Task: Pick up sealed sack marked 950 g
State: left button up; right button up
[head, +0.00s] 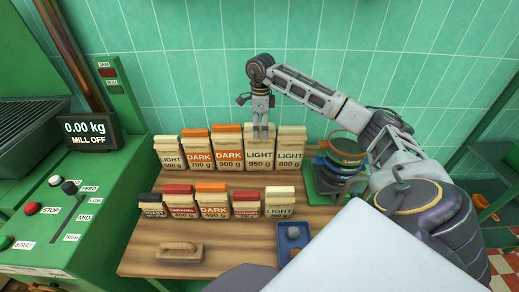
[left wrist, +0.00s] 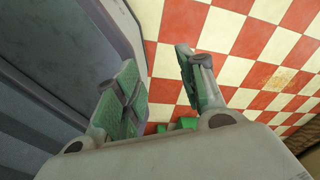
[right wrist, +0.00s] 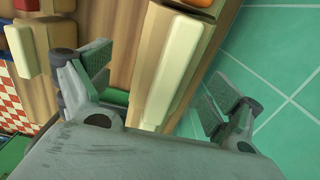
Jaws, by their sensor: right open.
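The sack marked LIGHT 950 g (head: 260,152) stands upright in the back row on the wooden counter, with a cream folded top. My right gripper (head: 261,129) points down at its top from above in the head view. In the right wrist view the jaws of my right gripper (right wrist: 155,95) are apart, with a long cream sack top (right wrist: 176,70) between them. I cannot tell whether either finger touches it. My left gripper (left wrist: 165,95) is open and empty above the checkered floor in the left wrist view; it is not visible in the head view.
The DARK 900 g sack (head: 228,152) and LIGHT 800 g sack (head: 290,152) stand close on either side. Smaller sacks (head: 211,204) form a front row. The tiled wall (head: 220,70) is close behind.

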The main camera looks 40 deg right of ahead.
aim_at(260, 147)
jog(key=f, duration=0.3)
jog(key=shift+w+f, duration=0.35)
pick_arm(q)
jog(key=shift+w+d+r, duration=0.15)
jog(key=shift+w+d, duration=0.05)
jog(key=shift+d, duration=0.25)
jog(key=shift+w+d+r, duration=0.15)
jog(key=shift+d, duration=0.25)
pick_arm(e)
jog(key=shift+f, duration=0.45)
pick_arm(q)
jog(key=shift+s+a, duration=0.15)
jog(key=shift+s, duration=0.1)
pick_arm(e)
jog(key=shift+c, duration=0.4)
jog(key=c, duration=1.9)
jog(key=shift+d+r, duration=0.1)
grip_shut()
pick_arm(q)
jog(key=shift+w, duration=0.2)
pick_arm(e)
jog(key=shift+w+r, duration=0.1)
jog(key=shift+r, duration=0.1)
